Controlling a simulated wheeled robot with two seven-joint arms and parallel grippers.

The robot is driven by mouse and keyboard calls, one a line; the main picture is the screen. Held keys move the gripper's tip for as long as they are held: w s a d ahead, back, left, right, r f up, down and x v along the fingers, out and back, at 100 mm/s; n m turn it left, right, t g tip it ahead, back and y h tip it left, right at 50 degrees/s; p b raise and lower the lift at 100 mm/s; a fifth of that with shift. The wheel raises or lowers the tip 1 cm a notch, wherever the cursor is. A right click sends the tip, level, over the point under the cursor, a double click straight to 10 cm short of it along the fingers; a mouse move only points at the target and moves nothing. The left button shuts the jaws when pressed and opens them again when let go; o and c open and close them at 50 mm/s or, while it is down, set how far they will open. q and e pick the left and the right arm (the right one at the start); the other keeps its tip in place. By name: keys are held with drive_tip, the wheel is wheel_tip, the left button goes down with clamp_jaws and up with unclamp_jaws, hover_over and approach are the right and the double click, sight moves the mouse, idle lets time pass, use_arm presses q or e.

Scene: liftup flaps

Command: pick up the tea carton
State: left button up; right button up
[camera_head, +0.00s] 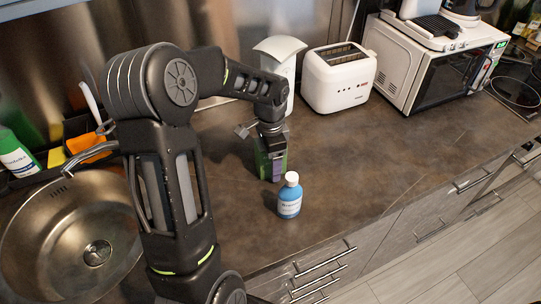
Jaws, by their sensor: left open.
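The tea carton (277,169) is a small green and purple box standing on the brown countertop, just behind a blue bottle. My left gripper (270,148) points down right at the carton's top and overlaps it in the picture. The gripper is open. The fingers and the carton's upper part partly hide each other, so I cannot tell whether they touch. My right gripper is out of view.
The blue bottle (289,197) with a white cap stands close in front of the carton. A white toaster (338,80) and a microwave (425,72) stand behind. A sink (50,235) lies left. The counter to the right is clear.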

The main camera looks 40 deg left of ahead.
use_arm(q)
drive_tip(key=shift+c, duration=0.5)
drive_tip(key=c, duration=1.3)
drive_tip(key=shift+r, duration=0.15)
wheel_tip(320, 180, up, 10)
drive_tip(key=shift+f+b, duration=0.1)
drive_tip(key=shift+b, duration=0.65)
